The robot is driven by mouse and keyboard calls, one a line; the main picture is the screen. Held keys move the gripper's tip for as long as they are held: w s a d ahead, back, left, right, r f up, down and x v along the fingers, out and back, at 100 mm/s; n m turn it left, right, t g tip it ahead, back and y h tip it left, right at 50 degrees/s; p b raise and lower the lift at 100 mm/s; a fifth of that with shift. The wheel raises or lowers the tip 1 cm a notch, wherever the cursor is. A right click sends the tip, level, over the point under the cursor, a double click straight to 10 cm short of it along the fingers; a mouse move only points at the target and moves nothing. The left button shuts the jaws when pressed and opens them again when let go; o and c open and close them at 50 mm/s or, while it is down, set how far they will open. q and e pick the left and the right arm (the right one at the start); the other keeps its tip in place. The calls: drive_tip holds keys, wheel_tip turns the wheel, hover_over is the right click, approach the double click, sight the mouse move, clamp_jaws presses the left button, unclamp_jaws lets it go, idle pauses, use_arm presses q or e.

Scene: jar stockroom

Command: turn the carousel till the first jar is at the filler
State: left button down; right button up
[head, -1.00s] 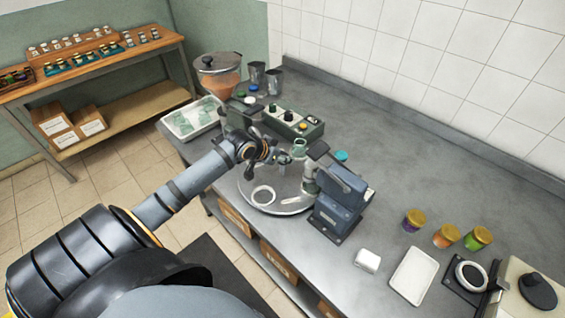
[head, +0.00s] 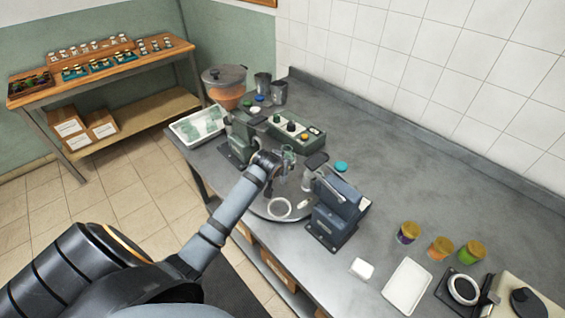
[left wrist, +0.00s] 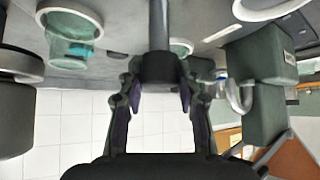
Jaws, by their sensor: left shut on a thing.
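The round grey carousel (head: 262,206) sits on the bench with a white ring (head: 279,208) at its near side. A clear jar (head: 289,154) stands at its far side and another (head: 307,181) at its right. My left gripper (head: 273,183) is over the carousel's middle. In the left wrist view its fingers (left wrist: 161,97) are shut on a dark upright post (left wrist: 158,68); greenish clear jars (left wrist: 72,38) show beyond. The green machine (head: 240,140) beside the orange-filled hopper (head: 225,92) stands left of the carousel. My right gripper is out of view.
A blue machine (head: 336,207) stands close at the carousel's right. A green control box (head: 295,131) is behind, and a white tray (head: 184,133) lies at the left. Several lidded jars (head: 407,232) stand right.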

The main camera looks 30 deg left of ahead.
use_arm(q)
drive_tip(key=shift+d+n+g+y+p, duration=0.1)
drive_tip(key=shift+n+g+y+p, duration=0.2)
drive_tip(key=shift+n+y+p, duration=0.5)
drive_tip(key=shift+n, duration=0.5)
drive_tip(key=shift+n+g+y, duration=0.3)
drive_tip(key=shift+n+y, duration=0.3)
drive_tip(key=c, duration=1.1)
unclamp_jaws()
drive_tip(key=shift+o, duration=1)
drive_tip(key=v, duration=1.2)
